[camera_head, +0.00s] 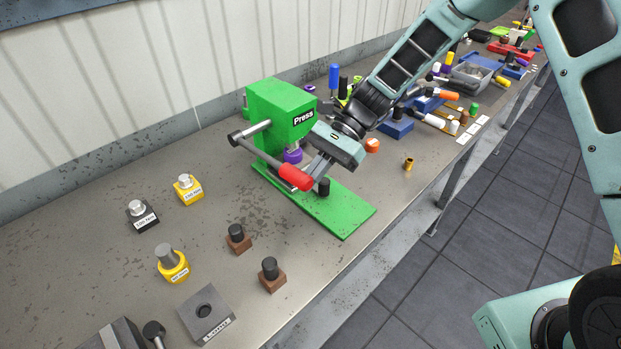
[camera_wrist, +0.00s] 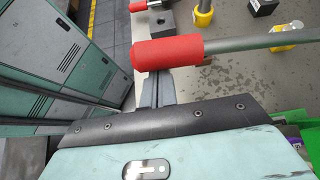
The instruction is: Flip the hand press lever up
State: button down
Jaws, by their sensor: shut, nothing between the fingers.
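The green hand press (camera_head: 280,108), labelled "Press", stands on the bench. Its grey lever (camera_head: 265,160) slopes down to the right from the pivot on its side and ends in a red grip (camera_head: 296,177). My gripper (camera_head: 313,175) is shut and empty, right by the red grip. In the wrist view, the red grip (camera_wrist: 166,52) crosses ahead of my gripper (camera_wrist: 152,80), and the fingers run toward and behind it, so their tips are hidden. I cannot tell whether they touch the grip.
The green base plate (camera_head: 345,212) with a dark post lies under my gripper. Yellow and black labelled weights (camera_head: 187,189) and brown blocks (camera_head: 237,239) stand at the front left. Blue trays and tools (camera_head: 396,125) fill the bench behind my arm. The bench's right edge drops to the floor.

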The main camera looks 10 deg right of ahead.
notch_tip(320, 180, up, 11)
jog(key=w+a+p, duration=0.2)
jog(key=p, duration=0.3)
jog(key=shift+w, duration=0.4)
jog(key=shift+f, duration=0.1)
jog(key=d+f+b, duration=0.3)
jog(key=f, duration=0.1)
jog(key=w+d+r+b, duration=0.3)
jog(key=w+d+r, duration=0.1)
jog(key=w, duration=0.1)
jog(key=shift+w+d+r, duration=0.15)
jog(key=shift+w+d, duration=0.1)
jog(key=shift+d, duration=0.1)
